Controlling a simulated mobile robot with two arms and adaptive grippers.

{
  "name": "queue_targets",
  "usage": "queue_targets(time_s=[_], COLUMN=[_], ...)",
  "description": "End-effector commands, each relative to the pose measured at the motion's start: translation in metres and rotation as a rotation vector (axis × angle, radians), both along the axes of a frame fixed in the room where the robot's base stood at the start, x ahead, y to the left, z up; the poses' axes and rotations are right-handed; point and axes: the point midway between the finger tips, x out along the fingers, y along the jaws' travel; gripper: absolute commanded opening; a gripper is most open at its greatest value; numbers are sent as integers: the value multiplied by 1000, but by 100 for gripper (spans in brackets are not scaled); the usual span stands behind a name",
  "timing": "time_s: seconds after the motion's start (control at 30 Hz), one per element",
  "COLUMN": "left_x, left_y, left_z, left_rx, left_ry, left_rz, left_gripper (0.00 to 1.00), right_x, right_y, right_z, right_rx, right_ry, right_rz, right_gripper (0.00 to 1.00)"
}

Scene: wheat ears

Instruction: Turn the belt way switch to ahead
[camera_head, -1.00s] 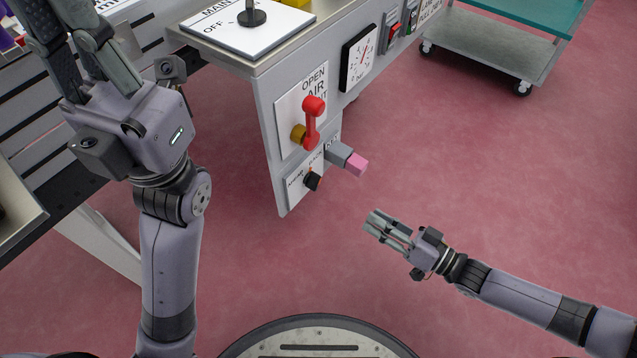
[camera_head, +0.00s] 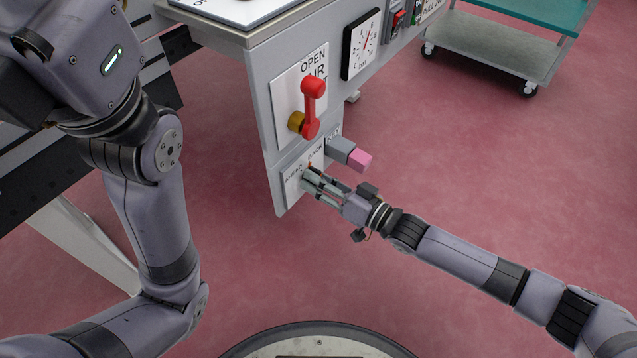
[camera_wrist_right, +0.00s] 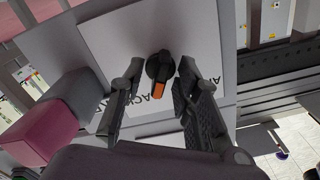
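The belt way switch is a black rotary knob (camera_wrist_right: 160,68) with an orange pointer, on a white plate (camera_head: 291,187) low on the grey panel. The plate reads AHEAD on the left and BACK on the right in the head view. My right gripper (camera_head: 308,180) is at the plate and hides most of the knob there. In the right wrist view, its fingers (camera_wrist_right: 158,95) are open, one on each side of the knob, with gaps visible. My left gripper is largely cut off at the upper left of the head view; its fingers are out of view.
A grey block with a pink end (camera_head: 359,160) juts out just right of the switch plate. A red lever (camera_head: 311,108) on the air plate is above. A dial gauge (camera_head: 362,44) is further right. A cart (camera_head: 490,50) stands at the upper right. The floor is clear.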

Motion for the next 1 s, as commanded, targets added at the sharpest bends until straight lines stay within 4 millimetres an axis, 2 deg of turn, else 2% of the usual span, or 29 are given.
queue_targets(time_s=[0.27, 0.73, 1.0], left_x=[-1, -1, -1], left_y=[0, 0, 0], left_z=[1, 0, 0], left_rx=[0, 0, 1], left_ry=[-3, -3, -2], left_rz=[0, 0, -1], left_gripper=[0, 0, 0], right_x=[1, 1, 1], right_y=[2, 1, 1], right_z=[0, 0, 0], right_rx=[1, 0, 0], right_ry=[1, 0, 0], right_rz=[0, 0, 0], right_gripper=[30, 0, 0])
